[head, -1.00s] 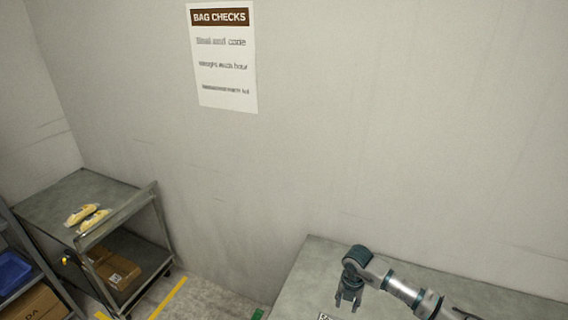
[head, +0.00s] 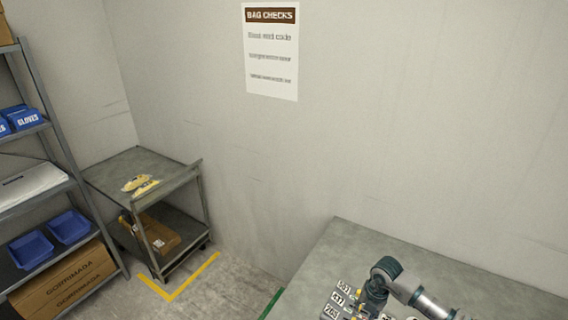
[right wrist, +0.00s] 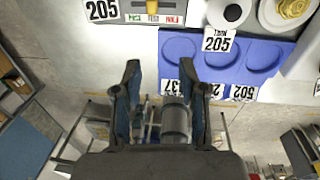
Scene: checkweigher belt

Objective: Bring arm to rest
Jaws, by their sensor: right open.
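My right gripper (head: 372,303) shows in the head view at the lower right, on an arm that comes in from the right over a grey table (head: 350,238). In the right wrist view its two dark fingers (right wrist: 160,68) stand apart with nothing held between them. A blue tray (right wrist: 226,48) with round recesses lies beyond the fingertips in that view, with numbered cards (right wrist: 216,41) at it. My left gripper is in neither view.
Several number cards (head: 337,298) lie beside the gripper. A metal cart (head: 150,162) with two yellow bags (head: 145,187) stands at the left, near a shelf rack (head: 50,130) with blue bins. A sign (head: 270,52) hangs on the wall. Floor between cart and table is clear.

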